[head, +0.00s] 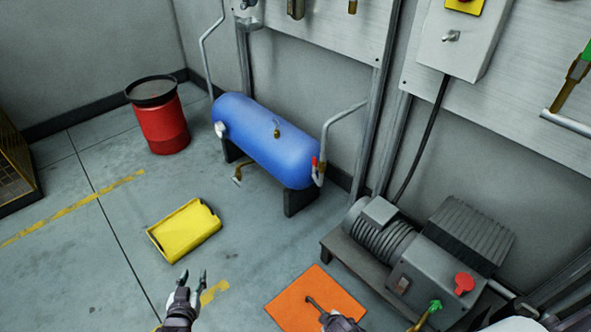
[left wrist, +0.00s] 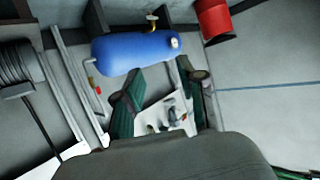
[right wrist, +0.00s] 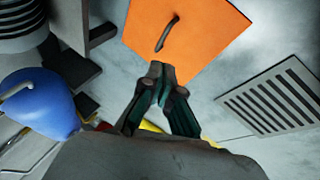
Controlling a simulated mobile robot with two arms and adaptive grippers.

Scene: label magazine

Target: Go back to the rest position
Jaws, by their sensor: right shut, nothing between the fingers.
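My left gripper (head: 190,282) is at the bottom of the head view, above the floor, in front of the yellow tray. In the left wrist view its fingers (left wrist: 160,95) stand apart with nothing held between them. My right gripper shows only in part at the bottom edge of the head view, at the orange mat. In the right wrist view its fingertips (right wrist: 161,72) meet, shut and empty.
A yellow tray (head: 185,230), red drum (head: 163,125) and blue tank (head: 262,138) stand on the floor ahead. A grey compressor (head: 430,245) with a red knob (head: 464,282) is at right. A floor grate (right wrist: 275,97) lies beside the mat. Open floor is at left.

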